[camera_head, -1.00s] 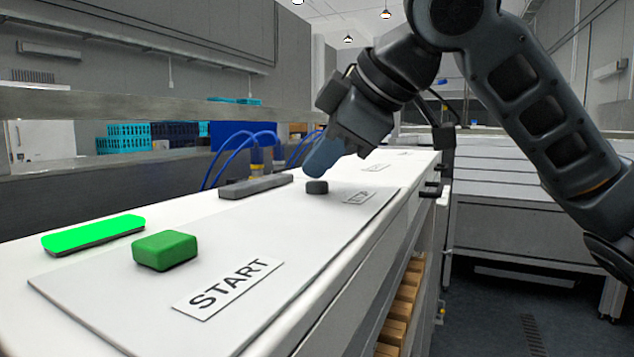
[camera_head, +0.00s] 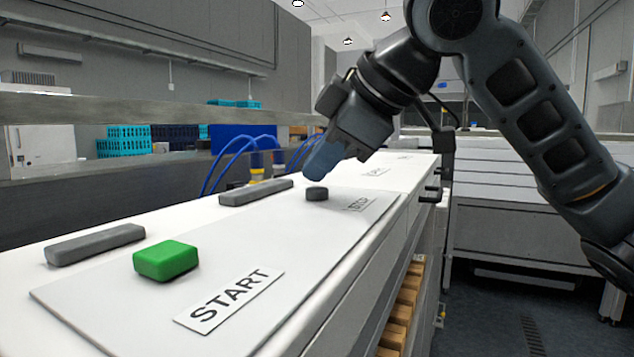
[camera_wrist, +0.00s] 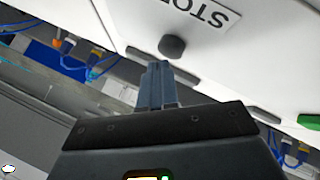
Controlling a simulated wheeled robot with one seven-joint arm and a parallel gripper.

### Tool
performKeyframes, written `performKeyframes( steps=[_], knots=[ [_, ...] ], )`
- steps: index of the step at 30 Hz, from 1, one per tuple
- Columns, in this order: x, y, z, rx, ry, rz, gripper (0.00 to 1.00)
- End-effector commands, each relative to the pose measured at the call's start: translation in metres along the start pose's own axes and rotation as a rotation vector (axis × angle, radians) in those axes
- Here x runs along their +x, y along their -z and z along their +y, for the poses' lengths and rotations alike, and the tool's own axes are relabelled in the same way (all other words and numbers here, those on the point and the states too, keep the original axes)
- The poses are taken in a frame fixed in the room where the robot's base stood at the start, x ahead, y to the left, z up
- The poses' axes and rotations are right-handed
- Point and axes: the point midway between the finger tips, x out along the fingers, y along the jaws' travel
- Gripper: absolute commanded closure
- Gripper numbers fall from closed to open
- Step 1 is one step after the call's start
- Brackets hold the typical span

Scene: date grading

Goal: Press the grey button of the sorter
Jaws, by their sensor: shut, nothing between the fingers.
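I cannot tell whether the tips touch the button.
A green square button (camera_head: 166,260) with a START label (camera_head: 230,298) sits nearer on the panel. A grey bar (camera_head: 95,244) lies beside it, and another grey bar (camera_head: 256,192) lies near the grey button. Blue cables (camera_head: 232,155) rise behind the panel.

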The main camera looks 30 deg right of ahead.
Motion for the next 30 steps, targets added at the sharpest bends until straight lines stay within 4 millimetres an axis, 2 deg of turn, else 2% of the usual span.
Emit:
performKeyframes(
  steps=[3, 17, 30],
  knots=[
    [-0.006, 0.004, 0.004, 0.000, 0.000, 0.000, 1.00],
    [-0.009, 0.006, 0.006, 0.000, 0.000, 0.000, 1.00],
    [-0.036, 0.027, 0.027, 0.001, 0.000, 0.001, 1.00]
  ],
)
